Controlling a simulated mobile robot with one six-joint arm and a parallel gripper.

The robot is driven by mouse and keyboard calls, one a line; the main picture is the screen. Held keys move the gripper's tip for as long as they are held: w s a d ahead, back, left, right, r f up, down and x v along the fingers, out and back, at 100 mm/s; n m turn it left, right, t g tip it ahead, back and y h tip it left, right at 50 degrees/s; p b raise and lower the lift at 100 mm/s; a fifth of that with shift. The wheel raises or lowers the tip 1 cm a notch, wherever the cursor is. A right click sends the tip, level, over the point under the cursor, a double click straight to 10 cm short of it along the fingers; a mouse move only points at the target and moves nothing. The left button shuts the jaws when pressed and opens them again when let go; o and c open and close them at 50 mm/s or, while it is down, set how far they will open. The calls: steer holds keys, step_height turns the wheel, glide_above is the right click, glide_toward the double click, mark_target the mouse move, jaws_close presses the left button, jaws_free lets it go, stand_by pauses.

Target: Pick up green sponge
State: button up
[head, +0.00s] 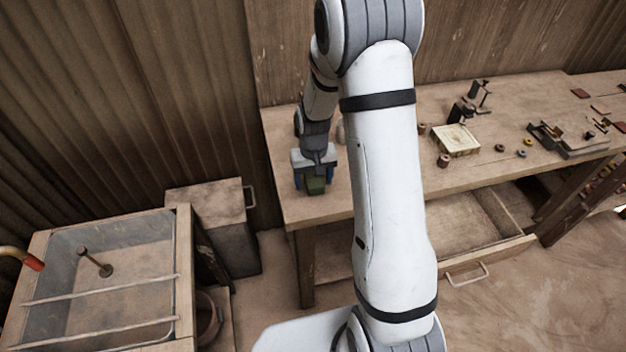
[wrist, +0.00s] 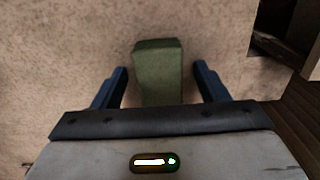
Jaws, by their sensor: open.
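The green sponge (wrist: 157,68) is a dull green block lying on the wooden workbench. In the wrist view it stands between the two blue fingers of my gripper (wrist: 163,84), with a gap on each side. Its near end is hidden by the gripper body. In the head view my gripper (head: 314,184) is low over the left end of the bench, pointing down, and the green sponge (head: 315,186) shows between its fingers. The gripper is open and does not hold the sponge.
An open drawer (head: 478,228) juts out below. A corrugated wall rises behind.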

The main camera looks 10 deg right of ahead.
mark_target(314, 178)
steer(key=shift+c, duration=0.2)
steer(key=c, duration=1.1)
step_height(314, 178, up, 10)
steer(key=shift+f+b, duration=0.1)
steer(key=shift+b, duration=0.7)
